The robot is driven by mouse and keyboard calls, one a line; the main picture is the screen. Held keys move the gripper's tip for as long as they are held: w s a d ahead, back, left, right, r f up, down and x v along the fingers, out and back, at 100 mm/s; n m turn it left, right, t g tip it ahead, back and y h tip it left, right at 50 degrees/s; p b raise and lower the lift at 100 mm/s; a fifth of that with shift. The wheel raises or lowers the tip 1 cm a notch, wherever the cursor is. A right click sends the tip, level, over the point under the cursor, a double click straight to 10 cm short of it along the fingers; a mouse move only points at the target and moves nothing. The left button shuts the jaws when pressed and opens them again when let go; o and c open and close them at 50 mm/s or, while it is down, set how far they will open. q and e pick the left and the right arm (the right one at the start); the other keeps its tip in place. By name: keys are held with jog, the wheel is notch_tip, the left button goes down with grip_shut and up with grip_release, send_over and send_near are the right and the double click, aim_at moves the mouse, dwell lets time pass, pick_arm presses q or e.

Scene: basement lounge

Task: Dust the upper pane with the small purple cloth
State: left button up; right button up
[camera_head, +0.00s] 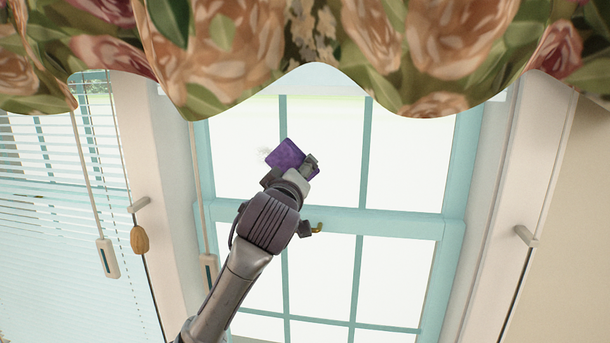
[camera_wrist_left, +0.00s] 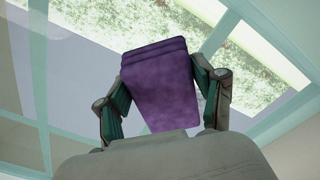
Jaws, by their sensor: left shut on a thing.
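The small purple cloth (camera_head: 286,155) is folded into a flat pad and held in my left gripper (camera_head: 290,172), in front of the window's upper pane (camera_head: 325,140). A faint grey patch (camera_head: 264,155) shows on the glass just left of the cloth. In the left wrist view the cloth (camera_wrist_left: 160,80) sits between the two fingers of the gripper (camera_wrist_left: 162,95), which is shut on it. I cannot tell whether the cloth touches the glass. My left arm hides part of the lower window. My right gripper is not in view.
A floral valance (camera_head: 320,40) hangs across the top, above the cloth. Teal bars (camera_head: 363,160) divide the sash. A brass-coloured latch (camera_head: 317,228) sits on the middle rail. Blinds (camera_head: 45,200) and a cord pull (camera_head: 107,258) are at left. The right panes are clear.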

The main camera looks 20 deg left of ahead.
pick_arm(q)
jog(key=shift+s+a, duration=0.2)
jog(key=shift+a, duration=0.6)
jog(key=shift+s+a, duration=0.2)
jog(key=shift+a, duration=0.6)
jog(key=shift+s+a, duration=0.2)
jog(key=shift+a, duration=0.6)
jog(key=shift+s+a, duration=0.1)
jog(key=shift+a, duration=0.4)
jog(key=shift+s+a, duration=0.25)
jog(key=shift+a, duration=0.6)
jog(key=shift+s+a, duration=0.2)
jog(key=shift+a, duration=0.65)
jog(key=shift+d, duration=0.1)
jog(key=shift+s+d+p, duration=0.1)
jog(key=shift+s+p, duration=0.15)
jog(key=shift+p, duration=0.05)
send_near(259, 168)
jog(key=shift+w, duration=0.45)
